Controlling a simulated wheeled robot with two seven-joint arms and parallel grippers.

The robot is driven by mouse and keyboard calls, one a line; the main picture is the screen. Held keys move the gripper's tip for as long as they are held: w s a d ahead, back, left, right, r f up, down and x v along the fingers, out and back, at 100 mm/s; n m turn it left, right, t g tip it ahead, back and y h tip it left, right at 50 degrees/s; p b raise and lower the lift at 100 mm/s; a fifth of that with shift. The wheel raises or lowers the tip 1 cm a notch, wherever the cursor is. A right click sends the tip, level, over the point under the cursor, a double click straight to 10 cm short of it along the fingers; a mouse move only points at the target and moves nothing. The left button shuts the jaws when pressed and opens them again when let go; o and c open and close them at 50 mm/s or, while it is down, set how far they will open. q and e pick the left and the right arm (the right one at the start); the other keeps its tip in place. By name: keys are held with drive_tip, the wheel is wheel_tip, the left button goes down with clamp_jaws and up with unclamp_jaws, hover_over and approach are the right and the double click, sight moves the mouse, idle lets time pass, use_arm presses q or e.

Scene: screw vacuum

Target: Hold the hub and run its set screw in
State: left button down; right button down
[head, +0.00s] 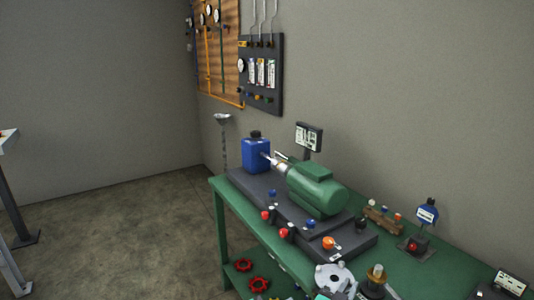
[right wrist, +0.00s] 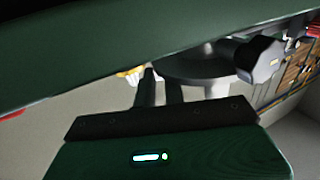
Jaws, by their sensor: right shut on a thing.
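A pale round flanged part (head: 333,278), which looks like the hub, is at the bottom edge of the head view, at the bench's near end. My right gripper (head: 326,294) is partly cut off there, right at this part. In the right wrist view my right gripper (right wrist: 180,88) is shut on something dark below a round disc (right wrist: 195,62). A dark lobed knob (right wrist: 262,58) sticks out beside the disc. The view is dark, so the exact grip is unclear. I cannot make out the set screw. My left gripper is not in view.
The green bench (head: 218,190) carries a green motor (head: 318,188) and a blue container (head: 256,153) on a dark base. A brass-topped piece (head: 376,275) stands right of the hub. A small blue-topped stand (head: 428,212) is farther right. Gauge panels hang on the wall.

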drive_tip(key=c, duration=1.4)
unclamp_jaws()
